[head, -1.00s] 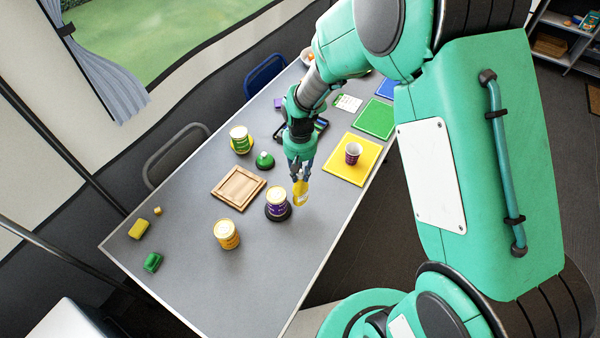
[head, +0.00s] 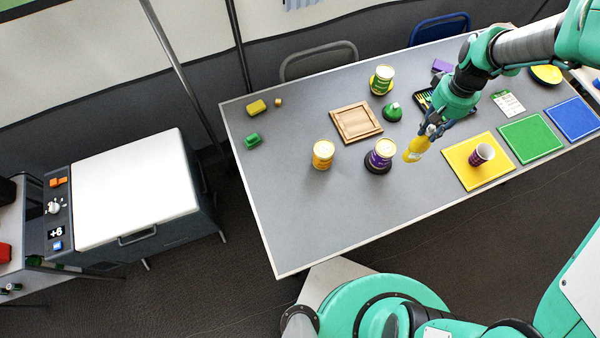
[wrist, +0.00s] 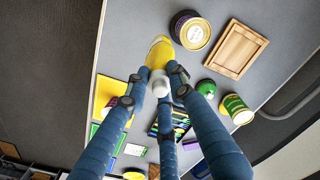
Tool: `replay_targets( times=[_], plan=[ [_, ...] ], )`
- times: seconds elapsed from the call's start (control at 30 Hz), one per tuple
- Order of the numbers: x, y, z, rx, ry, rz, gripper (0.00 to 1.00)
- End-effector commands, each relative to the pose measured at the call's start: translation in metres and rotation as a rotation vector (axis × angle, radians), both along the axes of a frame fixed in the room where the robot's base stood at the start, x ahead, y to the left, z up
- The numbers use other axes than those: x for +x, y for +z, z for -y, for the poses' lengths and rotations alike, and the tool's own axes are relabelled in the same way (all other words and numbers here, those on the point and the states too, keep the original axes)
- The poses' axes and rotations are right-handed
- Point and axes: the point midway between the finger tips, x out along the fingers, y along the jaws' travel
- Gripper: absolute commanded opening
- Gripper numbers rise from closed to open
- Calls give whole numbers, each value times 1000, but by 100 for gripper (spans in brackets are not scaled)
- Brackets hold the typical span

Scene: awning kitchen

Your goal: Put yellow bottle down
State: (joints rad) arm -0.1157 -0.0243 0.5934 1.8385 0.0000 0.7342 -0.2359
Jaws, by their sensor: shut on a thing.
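My gripper (head: 431,131) is shut on the yellow bottle (head: 416,149), over the right part of the grey table (head: 310,225). The bottle hangs tilted below the fingers, just left of the yellow mat. In the wrist view the yellow bottle (wrist: 159,52) sits between the fingertips, its pale cap toward the camera. Whether its base touches the table cannot be told. A purple can (head: 379,158) on a dark round base stands just left of the bottle.
A yellow can (head: 323,154), a wooden tray (head: 357,123), a green-topped object (head: 392,112) and a green can (head: 382,80) stand nearby. A purple cup (head: 481,154) stands on the yellow mat (head: 464,177). The table's front left is clear. A white-lidded cooler (head: 135,188) stands left.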

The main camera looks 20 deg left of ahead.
Motion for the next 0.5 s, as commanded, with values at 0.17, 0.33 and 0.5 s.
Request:
replay_targets(
  times=[0.17, 0.33, 0.5],
  plan=[
    [1, 24, 0, 0, 0, 3, 0],
    [1, 40, 0, 0, 0, 2, 0],
    [-4, 40, -10, 0, 6, 0, 0]
  ],
)
